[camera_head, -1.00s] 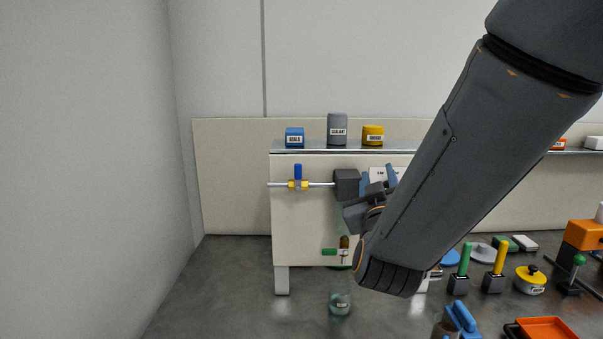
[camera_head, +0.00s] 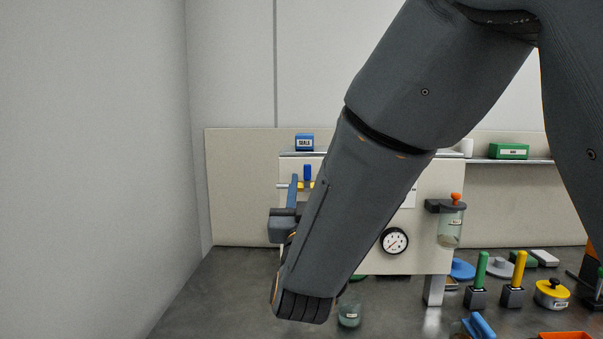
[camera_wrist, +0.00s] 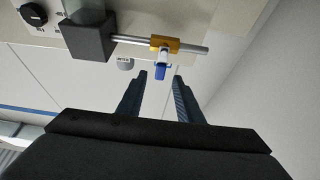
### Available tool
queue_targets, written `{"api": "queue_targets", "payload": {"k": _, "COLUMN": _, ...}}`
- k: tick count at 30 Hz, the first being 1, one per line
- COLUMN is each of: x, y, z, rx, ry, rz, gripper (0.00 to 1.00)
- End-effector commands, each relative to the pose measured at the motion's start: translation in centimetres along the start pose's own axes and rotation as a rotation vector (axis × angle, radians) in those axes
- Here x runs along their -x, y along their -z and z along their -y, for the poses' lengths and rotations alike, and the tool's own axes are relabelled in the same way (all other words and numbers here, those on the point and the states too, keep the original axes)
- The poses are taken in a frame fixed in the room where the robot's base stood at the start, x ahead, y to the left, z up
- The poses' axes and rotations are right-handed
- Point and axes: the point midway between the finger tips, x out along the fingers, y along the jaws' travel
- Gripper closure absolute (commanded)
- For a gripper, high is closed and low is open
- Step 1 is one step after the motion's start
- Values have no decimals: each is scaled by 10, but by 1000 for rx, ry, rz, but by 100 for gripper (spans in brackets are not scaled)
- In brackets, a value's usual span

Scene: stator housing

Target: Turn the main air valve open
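The main air valve is a brass body (camera_wrist: 165,44) on a horizontal metal pipe (camera_wrist: 196,49), with a blue lever (camera_wrist: 161,70) set crosswise to the pipe. In the head view the blue lever (camera_head: 307,172) stands upright and the brass body (camera_head: 301,185) is partly hidden behind my arm. My gripper (camera_wrist: 160,76) is open. Its two dark blue fingertips lie either side of the lever's end in the wrist view, with gaps showing on both sides. Whether the lever is deep enough between them I cannot tell. In the head view my gripper (camera_head: 293,190) is just left of the lever.
A dark block (camera_wrist: 90,38) joins the pipe beside the valve. A blue SEALS box (camera_head: 304,142) stands on the panel's top shelf. A gauge (camera_head: 395,241) and a glass bowl (camera_head: 450,225) are on the panel's right. A jar (camera_head: 349,312) stands on the bench below.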

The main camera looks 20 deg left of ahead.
Motion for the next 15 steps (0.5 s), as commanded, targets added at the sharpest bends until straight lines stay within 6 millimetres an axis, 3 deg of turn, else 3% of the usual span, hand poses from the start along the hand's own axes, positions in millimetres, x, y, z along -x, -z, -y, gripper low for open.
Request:
{"api": "queue_targets", "payload": {"k": 6, "x": -35, "y": 2, "z": 0, "rx": 1, "ry": -1, "rz": 0, "gripper": 67}}
{"api": "queue_targets", "payload": {"k": 15, "x": -56, "y": 0, "z": 1, "rx": 1, "ry": 1, "rz": 1, "gripper": 67}}
